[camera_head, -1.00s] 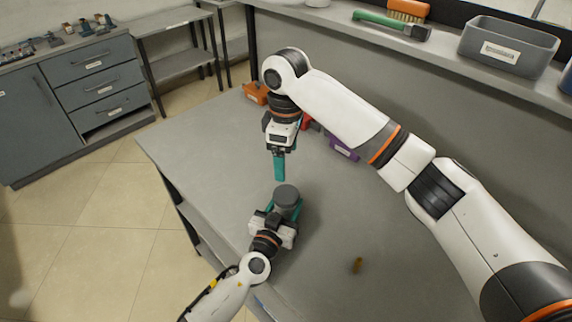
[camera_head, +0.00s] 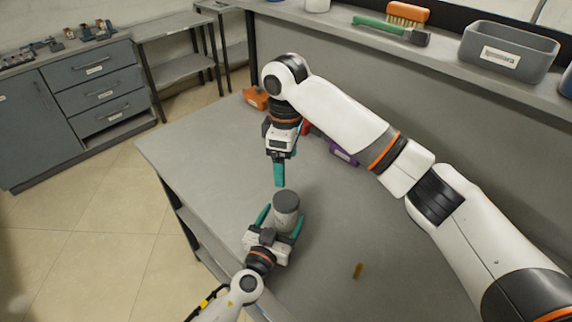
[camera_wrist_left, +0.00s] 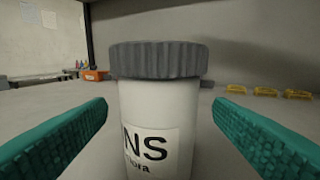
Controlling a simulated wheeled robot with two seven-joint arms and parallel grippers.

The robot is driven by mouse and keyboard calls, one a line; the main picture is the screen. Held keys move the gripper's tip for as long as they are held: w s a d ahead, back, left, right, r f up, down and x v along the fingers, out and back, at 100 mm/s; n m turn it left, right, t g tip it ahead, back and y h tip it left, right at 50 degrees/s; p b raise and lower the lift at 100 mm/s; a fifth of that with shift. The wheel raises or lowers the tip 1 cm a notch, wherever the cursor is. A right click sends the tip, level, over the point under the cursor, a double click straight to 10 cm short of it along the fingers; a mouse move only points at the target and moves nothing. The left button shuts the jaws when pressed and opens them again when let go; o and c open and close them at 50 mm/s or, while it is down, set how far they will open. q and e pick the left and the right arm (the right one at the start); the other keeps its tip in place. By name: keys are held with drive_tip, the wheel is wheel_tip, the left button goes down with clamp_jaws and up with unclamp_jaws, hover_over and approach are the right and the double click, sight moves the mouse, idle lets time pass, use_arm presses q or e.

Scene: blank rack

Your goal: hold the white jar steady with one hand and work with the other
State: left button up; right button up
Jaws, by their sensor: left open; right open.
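The white jar (camera_head: 285,212) stands upright on the grey table, with a grey ribbed lid (camera_head: 286,198) on it. In the left wrist view the jar (camera_wrist_left: 158,125) sits between my fingers, with a gap on each side and a label facing me. My left gripper (camera_head: 282,217) is open around the jar, its teal fingers (camera_wrist_left: 62,138) apart from it. My right gripper (camera_head: 279,183) points down above the table, just behind the jar in the head view. It is empty, and its fingers overlap from this angle.
Orange (camera_head: 256,98) and purple (camera_head: 343,152) items stand along the back. A shelf holds a grey bin (camera_head: 508,50) and a brush (camera_head: 406,14). The table's front left is clear.

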use_arm(q)
drive_tip(key=b+v, duration=0.1)
drive_tip(key=v, duration=0.7)
drive_tip(key=shift+f+b, duration=0.1)
drive_tip(key=shift+b, duration=0.3)
drive_tip(key=shift+s+a, duration=0.2)
drive_tip(key=shift+s, duration=0.3)
